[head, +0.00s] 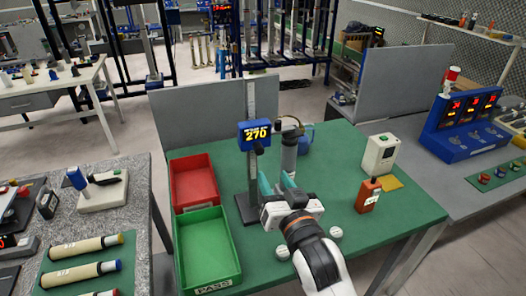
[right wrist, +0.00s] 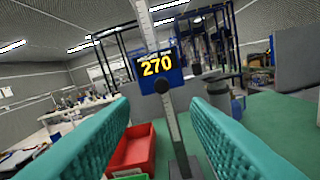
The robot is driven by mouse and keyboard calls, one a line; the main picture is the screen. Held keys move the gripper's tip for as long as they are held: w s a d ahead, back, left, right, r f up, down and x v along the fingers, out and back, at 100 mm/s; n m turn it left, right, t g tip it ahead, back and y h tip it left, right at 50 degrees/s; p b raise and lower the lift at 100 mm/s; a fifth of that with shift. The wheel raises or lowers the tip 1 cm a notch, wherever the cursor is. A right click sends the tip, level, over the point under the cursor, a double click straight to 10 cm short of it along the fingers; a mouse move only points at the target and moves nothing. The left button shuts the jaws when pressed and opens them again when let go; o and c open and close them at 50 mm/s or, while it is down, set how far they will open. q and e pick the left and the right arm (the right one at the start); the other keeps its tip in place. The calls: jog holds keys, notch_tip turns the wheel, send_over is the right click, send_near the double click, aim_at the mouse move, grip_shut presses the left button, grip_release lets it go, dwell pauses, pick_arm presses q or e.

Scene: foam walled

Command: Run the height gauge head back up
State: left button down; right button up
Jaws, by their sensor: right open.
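The height gauge has an upright grey scale column (head: 251,98) on a dark base (head: 242,208) on the green-topped table. Its blue head (head: 256,135) reads 270 in yellow and sits partway up the column, and it also shows in the right wrist view (right wrist: 159,69). A small dark knob (right wrist: 174,92) is below the display. My right gripper (head: 277,182) is open and empty, with teal fingers, lower than the head and on the near side of the column. In the right wrist view the gauge stands beyond and between the fingers, apart from them. My left gripper is not in view.
A red bin (head: 194,184) and a green PASS bin (head: 208,248) stand left of the gauge. A grey cylinder (head: 289,157) with a dial is close on its right. An orange box (head: 367,196) and white box (head: 381,153) stand further right. A grey panel (head: 205,112) is behind.

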aim_at(260, 152)
jog(key=p+x, duration=0.2)
jog(key=x, duration=0.8)
jog(key=shift+w+f, duration=0.15)
jog(key=shift+w, duration=0.3)
grip_shut()
